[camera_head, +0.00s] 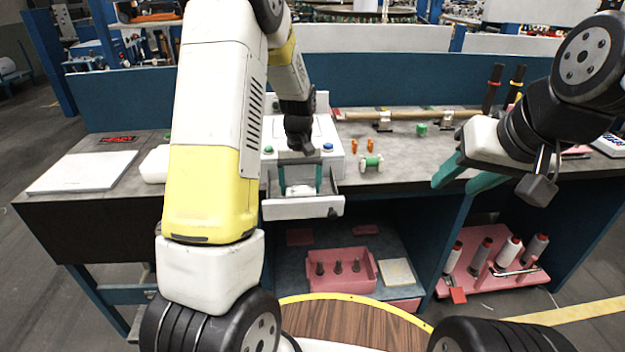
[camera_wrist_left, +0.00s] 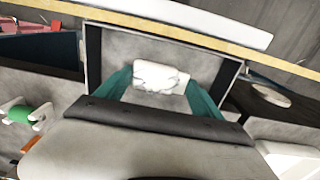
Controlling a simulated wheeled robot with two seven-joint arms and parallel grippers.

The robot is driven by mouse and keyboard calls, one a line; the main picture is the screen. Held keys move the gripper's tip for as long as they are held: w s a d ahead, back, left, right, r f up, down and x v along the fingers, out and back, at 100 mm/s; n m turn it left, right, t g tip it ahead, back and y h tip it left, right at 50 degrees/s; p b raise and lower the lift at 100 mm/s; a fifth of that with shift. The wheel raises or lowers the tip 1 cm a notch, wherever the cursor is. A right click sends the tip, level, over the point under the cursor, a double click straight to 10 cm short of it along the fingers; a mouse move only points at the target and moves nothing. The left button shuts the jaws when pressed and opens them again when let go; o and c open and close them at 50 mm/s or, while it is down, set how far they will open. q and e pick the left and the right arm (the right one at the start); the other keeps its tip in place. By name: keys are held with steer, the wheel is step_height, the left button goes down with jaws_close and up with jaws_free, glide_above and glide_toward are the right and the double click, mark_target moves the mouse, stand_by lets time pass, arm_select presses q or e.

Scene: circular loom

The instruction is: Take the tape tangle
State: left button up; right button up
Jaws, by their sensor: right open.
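The white tape tangle (camera_wrist_left: 160,78), a crumpled bundle with thin dark lines, lies in the open drawer (camera_wrist_left: 93,55) of the white machine. In the head view the tangle (camera_head: 301,189) shows small and partly hidden. My left gripper (camera_head: 301,187) reaches down into the drawer (camera_head: 318,209). In the left wrist view its teal fingers (camera_wrist_left: 160,82) stand on either side of the tangle, very close to its ends; I cannot tell whether they press on it. My right gripper (camera_head: 464,178) is open and empty over the right part of the table front.
On the grey table stand a green spool (camera_head: 371,162), orange pieces (camera_head: 362,146) and a long wooden rod (camera_head: 405,115). A white board (camera_head: 82,171) lies at left. Below are a pink bin (camera_head: 340,283) and a pink tray of spools (camera_head: 490,278). The drawer walls surround my left fingers.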

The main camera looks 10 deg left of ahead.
mark_target(300, 189)
arm_select(q)
steer(key=c, duration=0.3)
steer(key=shift+r, duration=0.15)
step_height(300, 189, up, 10)
steer(key=shift+f, duration=0.1)
steer(key=o, duration=0.5)
steer(key=shift+c, duration=0.2)
steer(key=c, duration=0.7)
steer(key=shift+s, duration=0.15)
